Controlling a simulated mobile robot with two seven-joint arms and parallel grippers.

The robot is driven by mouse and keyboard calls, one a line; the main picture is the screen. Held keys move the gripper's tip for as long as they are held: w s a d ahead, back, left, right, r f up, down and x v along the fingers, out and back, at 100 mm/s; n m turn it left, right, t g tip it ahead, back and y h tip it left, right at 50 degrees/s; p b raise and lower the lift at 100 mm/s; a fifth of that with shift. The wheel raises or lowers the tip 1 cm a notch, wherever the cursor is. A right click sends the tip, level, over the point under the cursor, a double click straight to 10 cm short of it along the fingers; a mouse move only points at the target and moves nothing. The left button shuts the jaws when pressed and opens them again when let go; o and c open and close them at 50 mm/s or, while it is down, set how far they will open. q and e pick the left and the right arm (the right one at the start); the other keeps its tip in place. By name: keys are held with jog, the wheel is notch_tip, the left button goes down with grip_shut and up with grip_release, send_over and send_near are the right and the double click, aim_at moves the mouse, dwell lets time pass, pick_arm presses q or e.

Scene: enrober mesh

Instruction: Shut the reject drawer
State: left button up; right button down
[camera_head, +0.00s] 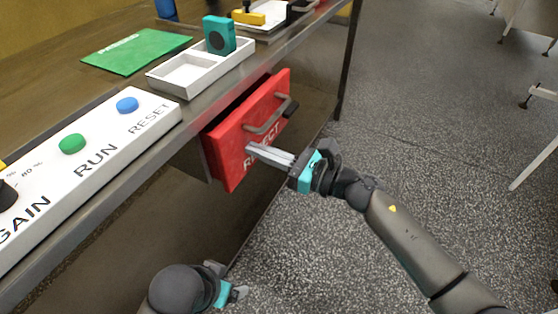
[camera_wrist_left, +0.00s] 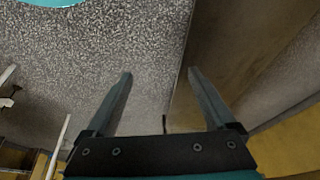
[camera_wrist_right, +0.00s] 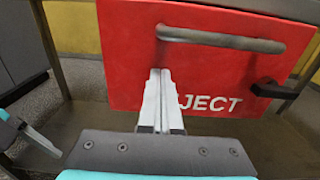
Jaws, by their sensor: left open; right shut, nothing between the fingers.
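The red reject drawer (camera_head: 240,140) is under the bench top, with a grey bar handle (camera_head: 268,115) and white lettering on its front. Its front stands out a little from the bench, with a side wall showing behind it. My right gripper (camera_head: 252,149) is shut and empty, its fingertips at the drawer front below the handle. In the right wrist view the fingertips (camera_wrist_right: 160,75) cover part of the lettering on the drawer front (camera_wrist_right: 210,70); I cannot tell whether they touch it. My left gripper (camera_wrist_left: 162,75) is open and empty, low beside the bench; it also shows in the head view (camera_head: 238,293).
On the bench are a white control panel (camera_head: 95,160) with knob and buttons, a white divided tray (camera_head: 185,75) holding a teal block (camera_head: 219,35), and a green sheet (camera_head: 135,52). A dark latch-like piece (camera_wrist_right: 272,90) is on the drawer front. Speckled floor at right is mostly clear.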

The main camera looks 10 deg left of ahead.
aim_at(242, 143)
jog(key=x, duration=0.3)
jog(key=shift+w+a+b, duration=0.1)
jog(key=shift+a+b, duration=0.1)
jog(key=shift+b, duration=0.15)
jog(key=shift+w+a, duration=0.1)
jog(key=shift+a, duration=0.1)
pick_arm(q)
notch_tip(242, 143, up, 3)
jog(key=shift+f+t, duration=0.2)
jog(key=shift+t, duration=0.1)
pick_arm(e)
jog(key=shift+a+r, duration=0.1)
jog(key=shift+r, duration=0.05)
pick_arm(q)
jog(key=shift+s, duration=0.1)
